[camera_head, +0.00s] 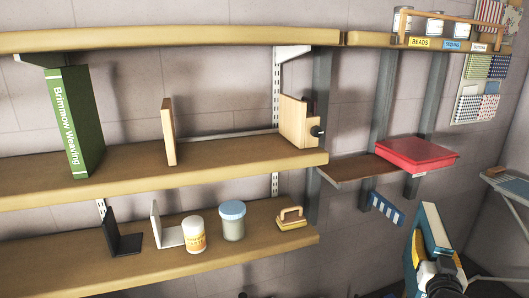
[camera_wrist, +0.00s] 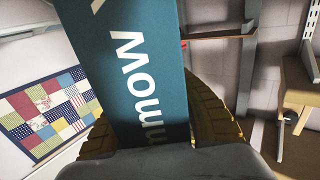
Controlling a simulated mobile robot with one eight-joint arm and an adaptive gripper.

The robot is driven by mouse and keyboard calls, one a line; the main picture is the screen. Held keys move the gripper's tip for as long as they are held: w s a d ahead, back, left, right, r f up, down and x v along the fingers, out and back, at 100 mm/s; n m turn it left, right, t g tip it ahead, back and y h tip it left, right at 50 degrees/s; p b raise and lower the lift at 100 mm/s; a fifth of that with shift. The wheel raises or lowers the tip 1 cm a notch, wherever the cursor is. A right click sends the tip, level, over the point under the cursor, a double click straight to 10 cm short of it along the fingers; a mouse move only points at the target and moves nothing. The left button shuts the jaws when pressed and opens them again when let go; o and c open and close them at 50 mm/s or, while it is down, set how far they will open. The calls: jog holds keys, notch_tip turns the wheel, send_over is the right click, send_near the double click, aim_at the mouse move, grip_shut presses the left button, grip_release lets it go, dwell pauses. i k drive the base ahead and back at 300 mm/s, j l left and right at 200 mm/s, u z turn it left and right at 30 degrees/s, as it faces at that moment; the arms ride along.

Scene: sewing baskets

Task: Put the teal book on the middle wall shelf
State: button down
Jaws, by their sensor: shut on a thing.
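The teal book (camera_head: 437,228) is in my gripper (camera_head: 432,262) at the lower right of the head view, tilted, with pale page edges showing. In the wrist view the book's cover (camera_wrist: 165,70) with white lettering fills the middle. My gripper (camera_wrist: 160,115) has a ridged pad on each side of it. The middle wall shelf (camera_head: 230,161) is a wooden board to the left of my gripper, apart from the book. It bears an upright green book (camera_head: 80,120), a thin wooden upright (camera_head: 168,132) and a wooden box-like piece (camera_head: 294,122) with a dark knob.
A red box (camera_head: 415,153) rests on a small side shelf. The middle shelf has bare room between its uprights.

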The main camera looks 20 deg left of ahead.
aim_at(133, 158)
jog(key=k+j+u, duration=0.15)
jog(key=u, duration=1.2)
